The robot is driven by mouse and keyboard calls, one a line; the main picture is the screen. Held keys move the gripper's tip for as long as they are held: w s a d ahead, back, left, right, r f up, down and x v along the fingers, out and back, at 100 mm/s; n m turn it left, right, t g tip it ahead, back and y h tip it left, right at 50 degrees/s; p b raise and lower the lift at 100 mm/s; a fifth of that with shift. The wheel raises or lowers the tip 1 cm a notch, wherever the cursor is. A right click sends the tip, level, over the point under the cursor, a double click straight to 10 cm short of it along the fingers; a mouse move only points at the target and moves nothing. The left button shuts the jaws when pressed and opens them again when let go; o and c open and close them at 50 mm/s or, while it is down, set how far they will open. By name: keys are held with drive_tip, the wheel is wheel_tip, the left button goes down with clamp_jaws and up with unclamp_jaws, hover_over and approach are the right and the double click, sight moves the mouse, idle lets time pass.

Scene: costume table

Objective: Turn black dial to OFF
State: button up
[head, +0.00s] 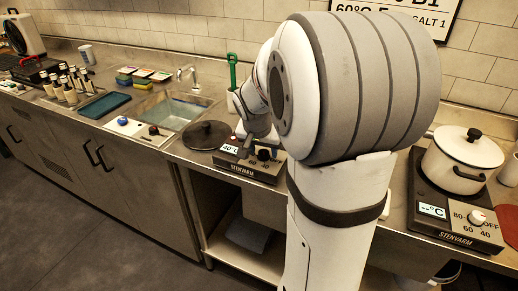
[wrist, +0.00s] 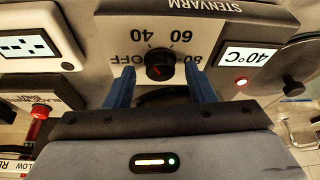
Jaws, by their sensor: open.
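The black dial (wrist: 159,63) sits on the front panel of the STENVARM hotplate (head: 236,172). In the wrist view the panel appears upside down, with 40, 60, 80 and OFF around the dial. The dial has a small red mark; which label it points at is hard to tell. The display (wrist: 250,56) reads 40°C and a red light beside it is lit. My gripper (wrist: 161,82) is open, its two blue fingers on either side of the dial, with a gap visible around it. The dial also shows in the head view (head: 264,155).
A second STENVARM hotplate (head: 440,224) with a white dial (head: 478,217) and a lidded white pot (head: 462,160) stands at right. A dark round lid (head: 207,135) lies left of the dial. A sink (head: 172,110) and bottles (head: 70,92) are farther left.

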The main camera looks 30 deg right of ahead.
drive_tip(key=shift+f, duration=0.15)
drive_tip(key=shift+c, duration=0.3)
drive_tip(key=c, duration=0.9)
drive_tip(key=shift+a, duration=0.15)
drive_tip(key=shift+w+d+r, duration=0.1)
drive_tip(key=shift+d+r, duration=0.1)
drive_tip(key=shift+d, duration=0.05)
idle(0.4)
drive_tip(key=o, duration=0.7)
drive_tip(key=shift+d+f, duration=0.1)
drive_tip(key=shift+o, duration=1.3)
